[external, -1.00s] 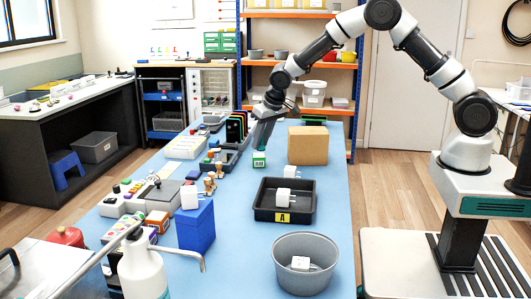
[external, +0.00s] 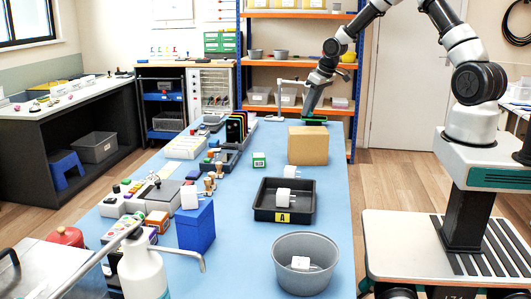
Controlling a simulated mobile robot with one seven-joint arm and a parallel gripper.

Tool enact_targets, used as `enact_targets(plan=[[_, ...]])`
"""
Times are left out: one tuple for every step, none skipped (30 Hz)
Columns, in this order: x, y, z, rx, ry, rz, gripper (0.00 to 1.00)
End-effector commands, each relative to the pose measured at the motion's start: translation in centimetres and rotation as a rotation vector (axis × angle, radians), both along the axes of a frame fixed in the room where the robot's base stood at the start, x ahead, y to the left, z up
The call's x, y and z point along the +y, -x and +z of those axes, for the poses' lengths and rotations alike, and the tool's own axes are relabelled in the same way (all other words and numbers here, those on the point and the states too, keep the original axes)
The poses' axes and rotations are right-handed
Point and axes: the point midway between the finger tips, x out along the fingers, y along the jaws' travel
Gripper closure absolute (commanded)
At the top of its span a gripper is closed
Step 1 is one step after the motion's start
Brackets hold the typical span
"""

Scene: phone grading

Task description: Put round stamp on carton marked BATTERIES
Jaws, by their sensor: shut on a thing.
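My gripper (external: 308,112) is at the far end of the blue table, just behind and above the brown cardboard box (external: 308,146). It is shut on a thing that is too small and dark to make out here. Two wooden-handled stamps (external: 210,184) stand left of the table's middle; their face shapes cannot be told. No lettering reading BATTERIES is legible on any carton.
A black tray marked A (external: 262,213) holds a white item. A grey bowl (external: 276,265) stands in front of it, and a blue block (external: 196,228) to its left. A flat green item (external: 316,120) lies behind the cardboard box. The table's right strip is clear.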

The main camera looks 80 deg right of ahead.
Motion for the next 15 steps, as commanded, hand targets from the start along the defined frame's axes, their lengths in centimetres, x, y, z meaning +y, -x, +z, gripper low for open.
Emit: enact_targets(plan=[[0.1, 0.0, -0.8, 0.001, -0.002, 0.000, 0.97], [0.1, 0.0, -1.0, 0.002, -0.001, 0.000, 0.97], [0.0, 0.0, -1.3, 0.001, 0.000, 0.000, 0.97], [0.0, 0.0, -1.5, 0.000, 0.000, 0.001, 0.97], [0.0, -0.1, -1.7, 0.000, 0.000, 0.001, 0.97], [0.1, 0.0, -2.0, 0.001, 0.000, 0.001, 0.97], [0.1, 0.0, -2.3, 0.002, -0.001, 0.001, 0.97], [0.1, 0.0, -2.6, 0.001, -0.002, 0.000, 0.97], [0.1, 0.0, -3.2, 0.001, -0.002, 0.000, 0.97], [0.1, 0.0, -3.7, 0.002, -0.003, -0.001, 0.97], [0.1, 0.0, -4.2, 0.003, -0.003, -0.001, 0.97], [0.1, 0.0, -4.7, 0.002, -0.001, 0.000, 0.97], [0.1, 0.0, -5.0, 0.002, -0.001, 0.000, 0.97], [0.1, 0.0, -5.2, 0.002, -0.001, 0.000, 0.97], [0.1, 0.0, -5.3, 0.001, 0.000, 0.000, 0.97]])
